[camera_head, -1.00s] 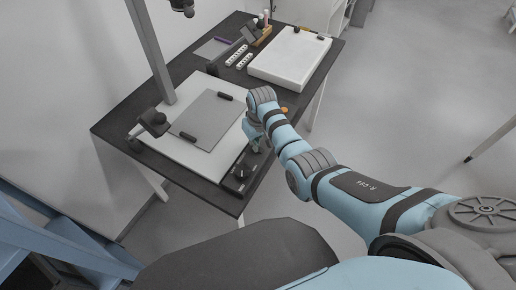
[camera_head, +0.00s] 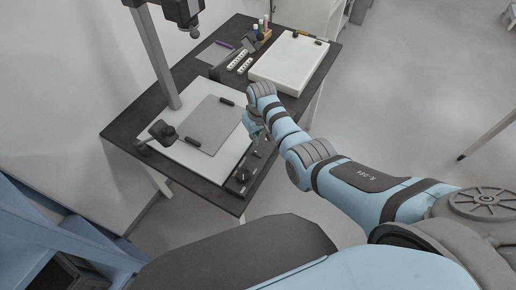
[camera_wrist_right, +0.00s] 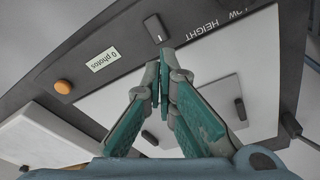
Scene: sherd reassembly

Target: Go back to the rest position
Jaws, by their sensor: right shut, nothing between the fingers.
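My right arm reaches in from the lower right of the head view. Its gripper (camera_head: 257,140) is partly hidden behind the wrist, over the front right edge of the photo stand's base. In the right wrist view the green-padded fingers (camera_wrist_right: 166,62) are shut with nothing between them, above the stand's control strip. The photo stand's white base (camera_head: 184,152) carries a grey mat (camera_head: 208,121) with dark bars on it. My left gripper is in neither view.
The stand's post (camera_head: 157,60) and overhead camera (camera_head: 183,10) rise at the left. A white tray (camera_head: 290,62) lies at the table's far right. The strip has a "0 photos" display (camera_wrist_right: 103,59) and orange button (camera_wrist_right: 63,87).

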